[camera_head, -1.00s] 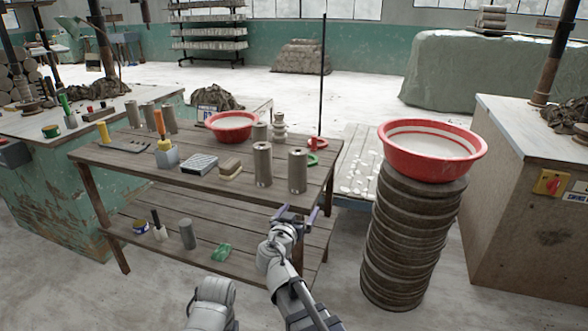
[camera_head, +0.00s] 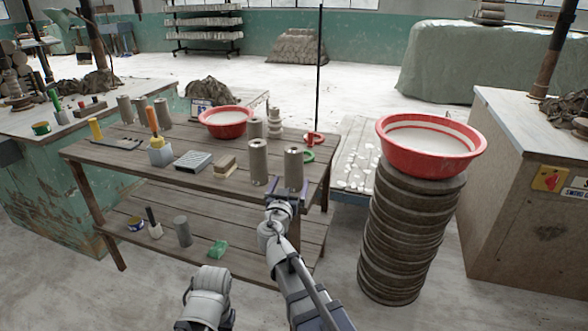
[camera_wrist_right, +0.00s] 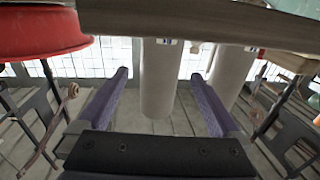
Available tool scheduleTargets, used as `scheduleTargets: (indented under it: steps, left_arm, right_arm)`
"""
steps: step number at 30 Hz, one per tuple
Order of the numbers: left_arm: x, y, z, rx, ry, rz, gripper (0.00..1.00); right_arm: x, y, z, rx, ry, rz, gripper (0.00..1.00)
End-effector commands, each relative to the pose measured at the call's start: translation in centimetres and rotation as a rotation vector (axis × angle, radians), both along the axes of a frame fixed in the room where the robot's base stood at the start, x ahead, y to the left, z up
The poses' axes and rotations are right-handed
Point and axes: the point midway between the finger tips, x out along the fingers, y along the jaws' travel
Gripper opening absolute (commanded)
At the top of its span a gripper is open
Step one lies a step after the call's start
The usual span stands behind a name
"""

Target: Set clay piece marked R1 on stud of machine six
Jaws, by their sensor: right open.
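Several grey-brown clay cylinders stand upright on the wooden table. The front right cylinder (camera_head: 293,169) and the one left of it (camera_head: 258,163) are nearest my right gripper (camera_head: 288,190). The right gripper is open and empty, just in front of the table's near edge. In the upside-down right wrist view, one cylinder (camera_wrist_right: 157,85) lies ahead between the open fingers, apart from them, and a second cylinder (camera_wrist_right: 231,72) is to its right. Both carry small blue-and-white labels near the base, too small to read, so I cannot tell which is R1. Machine six and its stud cannot be identified. My left gripper is out of view.
The wooden table (camera_head: 130,168) also holds a red basin (camera_head: 226,122), a sponge block and tools. Another red basin (camera_head: 430,165) tops a stack of round slabs (camera_head: 408,240) at right. A cabinet (camera_head: 545,215) stands farther right. The lower shelf holds small items.

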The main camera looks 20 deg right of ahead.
Motion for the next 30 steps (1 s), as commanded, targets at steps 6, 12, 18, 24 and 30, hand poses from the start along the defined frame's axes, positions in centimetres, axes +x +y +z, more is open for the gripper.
scheduleTargets:
  steps: [6, 12, 18, 24, 30]
  left_arm:
    - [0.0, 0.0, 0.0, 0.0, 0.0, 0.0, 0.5]
    - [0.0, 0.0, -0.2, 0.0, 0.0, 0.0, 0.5]
    - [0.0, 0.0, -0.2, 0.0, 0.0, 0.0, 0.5]
    - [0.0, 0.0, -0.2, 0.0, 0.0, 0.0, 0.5]
    - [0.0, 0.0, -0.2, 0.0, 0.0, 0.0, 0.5]
  right_arm:
    - [0.8, -0.4, 0.0, 0.0, 0.0, 0.0, 1.0]
    - [2.7, -1.2, -0.2, 0.0, 0.0, -0.001, 1.0]
    - [5.2, -2.4, -0.2, 0.0, 0.001, -0.001, 1.0]
    - [5.4, -2.6, -0.2, 0.0, 0.001, 0.0, 1.0]
    - [5.4, -2.6, -0.2, 0.0, 0.001, 0.0, 0.84]
